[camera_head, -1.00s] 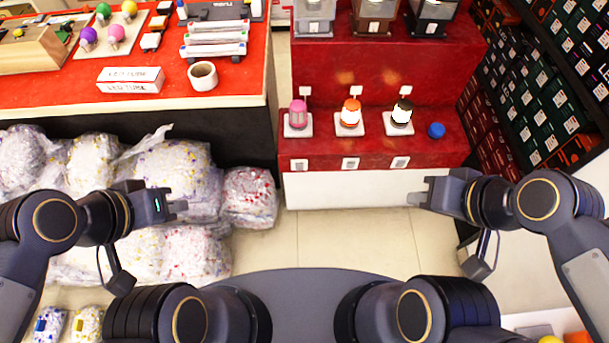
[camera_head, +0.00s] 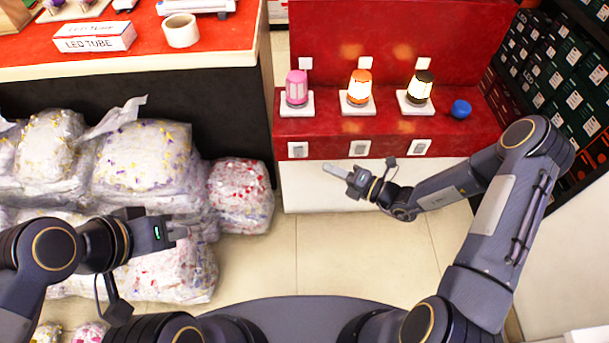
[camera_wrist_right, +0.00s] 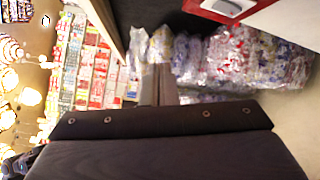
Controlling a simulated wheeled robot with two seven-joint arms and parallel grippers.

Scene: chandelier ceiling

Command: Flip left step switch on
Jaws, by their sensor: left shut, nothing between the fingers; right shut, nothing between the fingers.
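The left step switch (camera_head: 298,149) is a grey rocker on a white plate on the front face of the red step. Part of a white-framed switch (camera_wrist_right: 228,6) shows at the top edge of the right wrist view. Above the left switch stands a pink lamp (camera_head: 297,88) that looks unlit. My right gripper (camera_head: 330,169) is shut and empty, in front of the step, a little right of and below the left switch, apart from it. Its fingers also show in the right wrist view (camera_wrist_right: 160,85). My left gripper (camera_head: 182,234) is shut and empty over the bags at left.
The middle switch (camera_head: 360,148) and right switch (camera_head: 420,146) sit on the same face, below a glowing orange lamp (camera_head: 360,88) and a glowing black-topped lamp (camera_head: 419,88). A blue knob (camera_head: 461,109) is at right. Filled clear bags (camera_head: 240,195) lie left of the step.

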